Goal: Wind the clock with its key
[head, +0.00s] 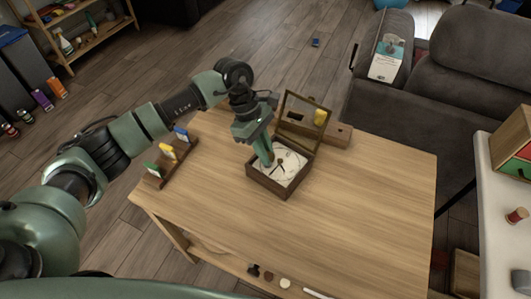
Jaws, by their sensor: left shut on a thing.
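The clock (286,186) is a dark wooden box on the table, with a pale round dial and dark hands inside. Its framed glass lid (318,106) stands open at the back. My left gripper (270,160) reaches down into the box from above, at the left part of the dial. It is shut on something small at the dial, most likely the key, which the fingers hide. I cannot tell how the key sits against the dial. My right gripper is out of view.
The wooden table (350,220) is bare to the right and front. A rack (155,180) with green, yellow and blue pieces stands left of the clock. Small items (285,283) lie below the front edge.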

